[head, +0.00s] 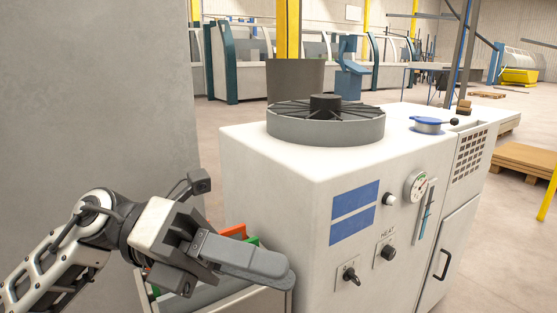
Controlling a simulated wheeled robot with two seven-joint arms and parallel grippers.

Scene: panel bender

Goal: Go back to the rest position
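My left gripper (268,264) reaches in from the lower left, its fingers pointing right in front of the white machine (270,185). One long grey finger shows clearly. The other finger is mostly hidden, so I cannot tell how far apart they are. No held object shows at the fingers. The gripper appears above an open grey bin (255,300) with orange and green items (233,231) in it. My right gripper is not in view.
The white machine has a round black fan (325,108) on top and knobs (388,252) on its front. A grey wall or panel (95,90) stands close at left. A wooden pallet (530,160) lies at right. Open floor (445,95) shows behind the machine.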

